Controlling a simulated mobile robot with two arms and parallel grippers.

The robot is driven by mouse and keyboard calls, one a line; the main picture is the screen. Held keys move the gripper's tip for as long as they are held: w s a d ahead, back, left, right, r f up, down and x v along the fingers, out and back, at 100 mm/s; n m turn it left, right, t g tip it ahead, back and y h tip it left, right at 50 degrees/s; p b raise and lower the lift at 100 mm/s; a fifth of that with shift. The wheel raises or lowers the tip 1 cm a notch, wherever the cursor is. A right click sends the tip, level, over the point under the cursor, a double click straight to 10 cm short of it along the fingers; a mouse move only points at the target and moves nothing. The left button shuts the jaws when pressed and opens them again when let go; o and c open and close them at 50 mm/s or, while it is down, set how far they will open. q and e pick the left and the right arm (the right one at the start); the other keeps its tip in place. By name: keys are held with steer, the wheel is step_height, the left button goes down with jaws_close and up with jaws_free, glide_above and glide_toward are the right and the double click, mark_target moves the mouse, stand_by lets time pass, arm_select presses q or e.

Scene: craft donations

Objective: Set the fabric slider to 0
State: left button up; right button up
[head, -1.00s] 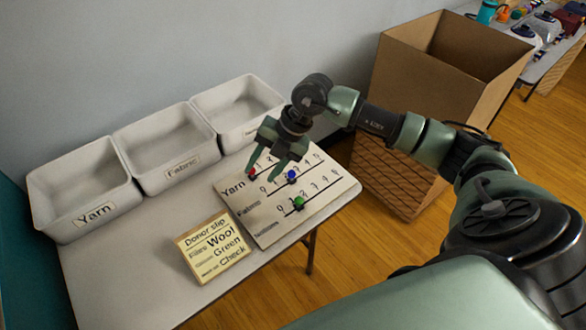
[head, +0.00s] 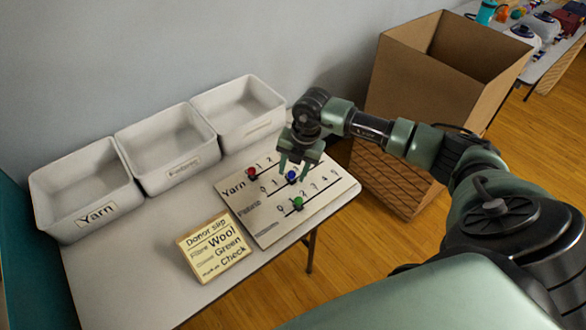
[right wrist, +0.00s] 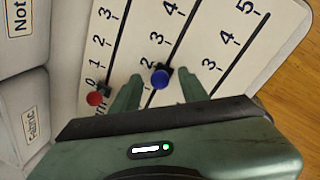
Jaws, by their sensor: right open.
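The slider board (head: 262,232) lies on the table with three tracks. The red knob (head: 251,172) is on the Yarn track by 0. The fabric slider's blue knob (head: 291,177) is on the middle track, near the 2 in the right wrist view (right wrist: 160,77). The green knob (head: 298,203) is on the lowest track. My right gripper (head: 292,170) is open over the board, its fingers on either side of the blue knob. Contact with the knob cannot be told. My left gripper is not in view.
Three white bins, one labelled Yarn (head: 98,209), line the back of the table. A donor slip sign (head: 214,247) stands left of the board. A large cardboard box (head: 420,85) is at the right, beyond the table.

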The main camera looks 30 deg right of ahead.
steer(key=shift+c, duration=0.3)
jaws_close()
steer(key=shift+a, duration=0.1)
stand_by(1.0)
